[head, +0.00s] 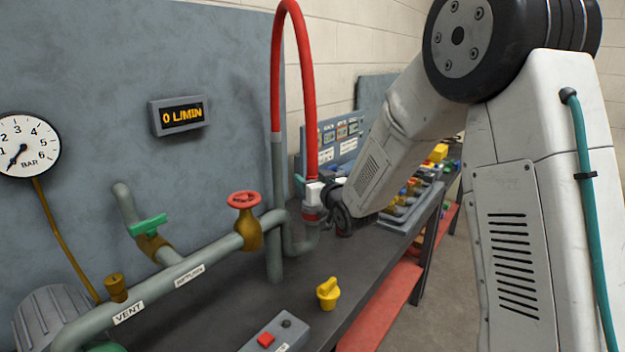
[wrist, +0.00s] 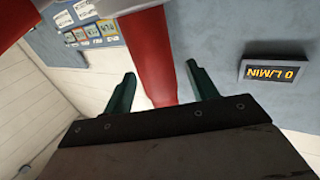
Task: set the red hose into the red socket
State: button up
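The red hose (head: 292,60) rises from a grey upright pipe, loops over and comes down to a white collar (head: 314,193). Just under the collar is a red band, the red socket (head: 310,214), on top of a grey elbow pipe. The collar appears to meet the band, but how deep it sits I cannot tell. My gripper (head: 308,184) is at the hose's lower end. In the wrist view the red hose (wrist: 153,50) runs between my two teal fingers (wrist: 162,88). They stand apart, with gaps on both sides of the hose. The hose end is hidden there.
A red handwheel valve (head: 244,200) and a green lever (head: 148,225) stand on the grey pipes to the left. A yellow knob (head: 328,292) and a box with a red button (head: 266,338) are near the bench front. The flow display (head: 181,115) reads 0 L/MIN.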

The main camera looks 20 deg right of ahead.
jog(key=shift+s, duration=0.1)
jog(key=s+d+r+m+g+h, duration=0.1)
jog(key=s+g, duration=0.7)
jog(key=s, duration=1.6)
jog(key=s+d+g+h, duration=0.1)
jog(key=s+g, duration=0.7)
jog(key=s, duration=1.6)
jog(key=shift+s+d+r+m+g+h, duration=0.3)
jog(key=shift+s+d+r+m+h, duration=0.1)
jog(key=shift+d, duration=0.1)
jog(key=shift+w, duration=0.1)
